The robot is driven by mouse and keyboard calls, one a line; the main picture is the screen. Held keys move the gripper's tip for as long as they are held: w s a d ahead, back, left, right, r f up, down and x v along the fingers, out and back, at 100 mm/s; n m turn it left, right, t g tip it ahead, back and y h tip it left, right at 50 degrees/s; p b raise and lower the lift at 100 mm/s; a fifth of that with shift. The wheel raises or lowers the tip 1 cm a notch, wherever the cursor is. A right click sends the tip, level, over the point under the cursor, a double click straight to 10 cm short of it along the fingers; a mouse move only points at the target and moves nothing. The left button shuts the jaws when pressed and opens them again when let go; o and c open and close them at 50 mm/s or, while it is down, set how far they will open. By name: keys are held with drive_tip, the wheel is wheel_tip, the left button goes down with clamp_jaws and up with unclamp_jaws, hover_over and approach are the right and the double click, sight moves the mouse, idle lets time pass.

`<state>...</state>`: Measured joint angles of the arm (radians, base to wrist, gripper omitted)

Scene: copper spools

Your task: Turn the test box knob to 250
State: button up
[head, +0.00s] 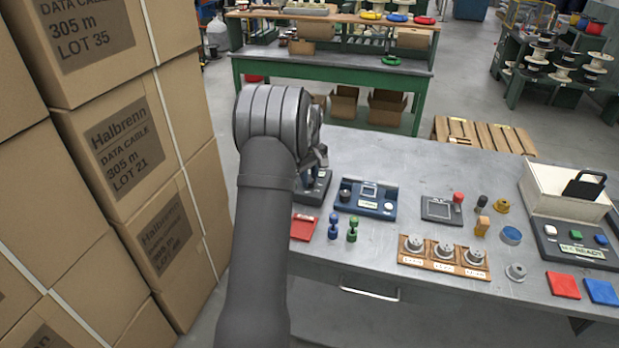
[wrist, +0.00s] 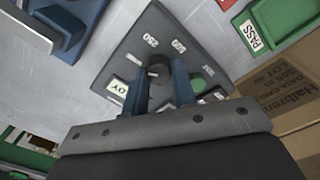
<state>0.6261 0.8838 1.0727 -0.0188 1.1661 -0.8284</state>
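The test box (wrist: 205,47) is a dark grey panel with a round dark knob (wrist: 158,68) near its middle. White labels stand around the knob; one reads 250 (wrist: 150,40), and another (wrist: 179,46) looks like 500. The knob's pointer cannot be made out. My gripper (wrist: 160,68) has its two blue fingers on either side of the knob, with the tips close to it; whether they touch it is unclear. In the head view the box (head: 318,188) shows beside my arm, which hides most of the gripper and the knob.
The box also bears a green button (wrist: 197,84) and a pale display. A blue-grey device (head: 366,200) stands to its right and a red tray (head: 304,227) in front. Stacked cartons (head: 125,150) rise at the left. The bench behind the devices is clear.

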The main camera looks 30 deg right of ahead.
drive_tip(key=c, duration=0.4)
drive_tip(key=m, duration=0.5)
drive_tip(key=shift+m, duration=0.3)
drive_tip(key=m, duration=0.6)
drive_tip(key=shift+d, duration=0.1)
drive_tip(key=shift+r, duration=0.1)
idle(0.3)
drive_tip(key=o, duration=1)
